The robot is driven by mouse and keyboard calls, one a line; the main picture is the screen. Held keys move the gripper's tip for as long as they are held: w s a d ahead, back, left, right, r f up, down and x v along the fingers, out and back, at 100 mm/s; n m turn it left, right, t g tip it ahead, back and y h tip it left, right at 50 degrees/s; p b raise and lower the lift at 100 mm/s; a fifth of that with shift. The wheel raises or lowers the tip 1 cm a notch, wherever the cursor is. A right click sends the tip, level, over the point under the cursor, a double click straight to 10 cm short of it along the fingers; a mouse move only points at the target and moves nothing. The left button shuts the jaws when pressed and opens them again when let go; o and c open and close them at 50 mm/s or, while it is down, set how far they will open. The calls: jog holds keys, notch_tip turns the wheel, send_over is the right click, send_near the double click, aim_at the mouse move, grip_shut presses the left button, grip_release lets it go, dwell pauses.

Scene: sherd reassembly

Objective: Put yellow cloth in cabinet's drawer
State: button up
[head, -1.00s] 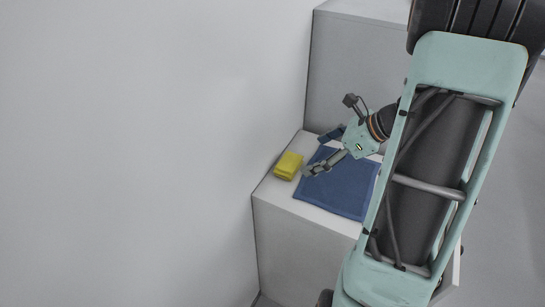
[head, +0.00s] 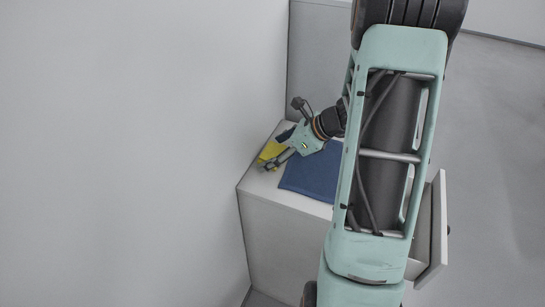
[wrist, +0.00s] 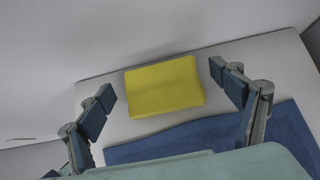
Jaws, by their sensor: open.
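The yellow cloth (wrist: 164,87) is a folded rectangle lying on the white cabinet top (wrist: 275,65), close to the wall side. In the head view the yellow cloth (head: 269,152) is partly hidden by my gripper (head: 277,149). In the wrist view my gripper (wrist: 164,93) is open, with one finger on each side of the cloth and gaps between them. The cabinet's drawer (head: 437,230) sticks out at the right side of the cabinet, pulled open. My arm hides part of it, and its inside is mostly out of sight.
A blue cloth (head: 311,173) lies flat on the cabinet top beside the yellow cloth, and also shows in the wrist view (wrist: 275,133). A white wall (head: 130,150) stands to the left. A taller grey block (head: 318,50) rises behind the cabinet. Open floor (head: 490,130) lies to the right.

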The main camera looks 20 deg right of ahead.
jog(key=c, duration=1.2)
jog(key=shift+c, duration=0.2)
